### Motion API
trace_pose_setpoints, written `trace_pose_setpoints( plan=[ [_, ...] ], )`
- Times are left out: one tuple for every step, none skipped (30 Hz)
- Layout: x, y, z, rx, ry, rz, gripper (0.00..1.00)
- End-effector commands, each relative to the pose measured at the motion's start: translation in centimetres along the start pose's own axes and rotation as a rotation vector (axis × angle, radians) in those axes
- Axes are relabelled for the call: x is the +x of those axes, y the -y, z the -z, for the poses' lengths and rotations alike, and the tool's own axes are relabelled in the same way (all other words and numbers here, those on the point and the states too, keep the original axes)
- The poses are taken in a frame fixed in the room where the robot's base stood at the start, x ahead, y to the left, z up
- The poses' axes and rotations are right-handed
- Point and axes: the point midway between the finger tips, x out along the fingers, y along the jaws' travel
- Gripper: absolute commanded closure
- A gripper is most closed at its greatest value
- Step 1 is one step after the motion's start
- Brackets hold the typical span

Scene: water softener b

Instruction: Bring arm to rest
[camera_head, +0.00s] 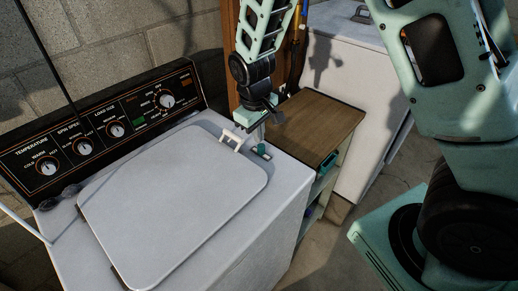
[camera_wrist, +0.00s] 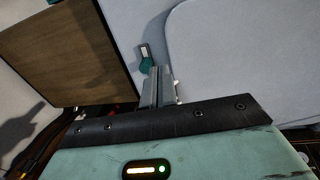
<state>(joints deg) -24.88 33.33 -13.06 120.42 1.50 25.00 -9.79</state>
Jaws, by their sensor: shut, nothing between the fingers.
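My gripper (camera_head: 260,134) hangs from my arm at the right rear corner of a white washing machine (camera_head: 284,200). In the wrist view its two fingers (camera_wrist: 160,72) are together with nothing between them. A small teal and grey piece (camera_head: 263,151) is on the washer top just past the fingertips. It also shows in the wrist view (camera_wrist: 146,58), close beside the fingertips; I cannot tell if they touch. The washer's lid (camera_head: 170,200) is down, and a small white handle-like part (camera_head: 231,139) stands at its right rear corner.
A black control panel (camera_head: 100,122) with knobs runs along the washer's back. A wooden-topped shelf unit (camera_head: 318,125) stands right of the washer, with a white cabinet (camera_head: 350,90) behind it. A block wall (camera_head: 120,35) closes the back. Open floor (camera_head: 330,245) shows at lower right.

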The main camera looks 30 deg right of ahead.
Motion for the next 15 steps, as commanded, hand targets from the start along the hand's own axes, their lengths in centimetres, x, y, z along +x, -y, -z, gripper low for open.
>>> trace_pose_setpoints(
  plan=[
    [-0.7, -0.1, 0.1, 0.001, -0.004, 0.0, 1.0],
    [-1.2, -0.1, 0.1, 0.001, -0.005, 0.0, 1.0],
    [-1.7, -0.2, 0.1, 0.001, -0.004, 0.0, 1.0],
    [-2.1, -0.2, 0.1, 0.001, -0.004, 0.0, 1.0],
    [-2.4, -0.3, 0.1, 0.001, -0.004, 0.0, 1.0],
    [-2.8, -0.3, 0.1, 0.001, -0.002, 0.0, 1.0],
    [-3.0, -0.4, 0.1, 0.001, -0.002, -0.001, 1.0],
    [-3.2, -0.4, 0.1, 0.001, -0.002, 0.0, 1.0],
    [-3.4, -0.4, 0.1, 0.001, -0.001, 0.0, 1.0],
    [-3.5, -0.4, 0.1, 0.001, -0.001, 0.0, 1.0],
    [-3.6, -0.4, 0.1, 0.001, 0.0, 0.0, 1.0],
    [-3.7, -0.4, 0.1, 0.001, 0.0, 0.0, 1.0],
    [-3.7, -0.5, 0.1, 0.001, 0.0, 0.0, 1.0],
    [-3.7, -0.5, 0.1, 0.001, 0.0, 0.0, 1.0],
    [-3.8, -0.2, -0.1, -0.001, -0.001, 0.004, 1.0]
  ],
)
